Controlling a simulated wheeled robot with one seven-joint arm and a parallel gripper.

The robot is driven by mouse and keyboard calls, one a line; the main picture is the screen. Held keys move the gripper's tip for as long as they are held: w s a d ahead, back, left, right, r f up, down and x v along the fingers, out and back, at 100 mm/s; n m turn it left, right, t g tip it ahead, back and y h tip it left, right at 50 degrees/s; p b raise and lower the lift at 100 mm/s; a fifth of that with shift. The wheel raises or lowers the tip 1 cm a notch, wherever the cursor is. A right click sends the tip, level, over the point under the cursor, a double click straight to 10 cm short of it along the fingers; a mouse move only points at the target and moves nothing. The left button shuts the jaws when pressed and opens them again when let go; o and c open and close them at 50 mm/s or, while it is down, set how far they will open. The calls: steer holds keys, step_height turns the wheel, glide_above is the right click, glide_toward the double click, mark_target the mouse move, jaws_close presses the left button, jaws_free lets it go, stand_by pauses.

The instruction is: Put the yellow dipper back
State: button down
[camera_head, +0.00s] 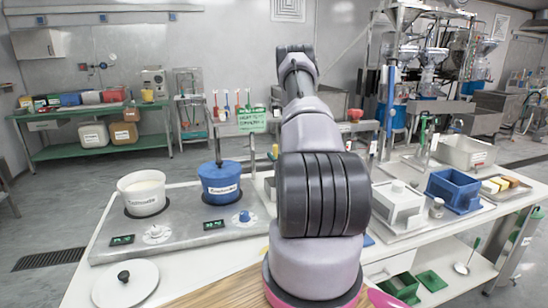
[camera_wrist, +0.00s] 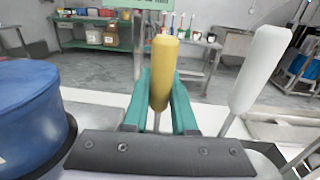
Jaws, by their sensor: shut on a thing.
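The yellow dipper (camera_wrist: 163,72) shows in the wrist view as an upright yellow handle between the teal fingers of my gripper (camera_wrist: 160,90). My gripper is shut on this handle. The dipper's lower end is hidden behind the gripper's dark plate. In the head view, a small yellow piece (camera_head: 275,151), likely the handle's top, shows just left of my arm; the gripper itself is hidden behind the arm there. A second dipper with a white handle (camera_wrist: 257,68) stands tilted to the right of my gripper, apart from it.
A blue pot (camera_head: 220,184) and a white pot (camera_head: 142,194) sit on the grey stove panel (camera_head: 185,238). The blue pot (camera_wrist: 32,115) is close on the gripper's left. A round lid (camera_head: 125,284) lies in front. A blue bin (camera_head: 454,188) and white box (camera_head: 398,205) stand right.

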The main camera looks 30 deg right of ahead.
steer(key=shift+f, duration=0.1)
steer(key=c, duration=0.7)
jaws_free()
